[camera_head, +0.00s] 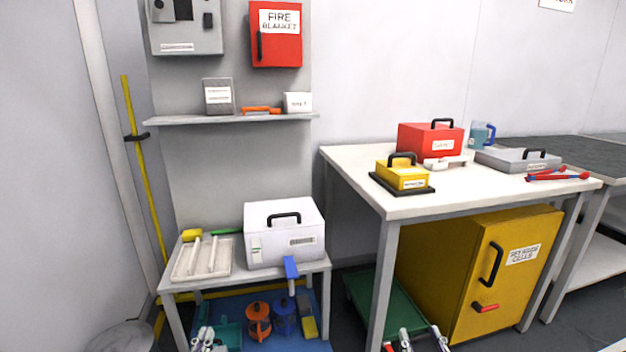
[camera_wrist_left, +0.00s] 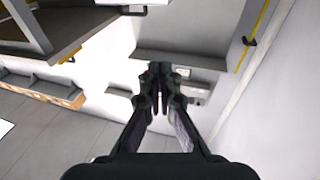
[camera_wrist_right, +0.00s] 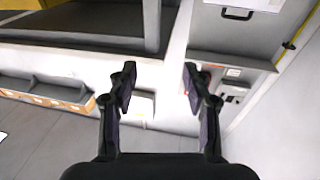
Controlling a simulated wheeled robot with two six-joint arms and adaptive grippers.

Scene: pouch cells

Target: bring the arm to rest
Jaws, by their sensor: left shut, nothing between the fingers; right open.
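My left gripper (camera_head: 208,340) shows at the bottom edge of the head view, in front of the small white table. In the left wrist view its fingers (camera_wrist_left: 160,75) are closed together with nothing between them. My right gripper (camera_head: 418,341) shows at the bottom edge of the head view, in front of the large white table. In the right wrist view its fingers (camera_wrist_right: 158,85) are spread apart and the gap is empty. Neither gripper touches anything that I can see. Most of both arms is outside the head view.
The small table (camera_head: 324,264) holds a white case (camera_head: 284,237) and a white tray (camera_head: 178,270). The large table (camera_head: 345,160) holds a red box (camera_head: 430,140) and a yellow box (camera_head: 402,177). A yellow cabinet (camera_head: 450,262) stands beneath it. A yellow pole (camera_head: 143,180) leans at left.

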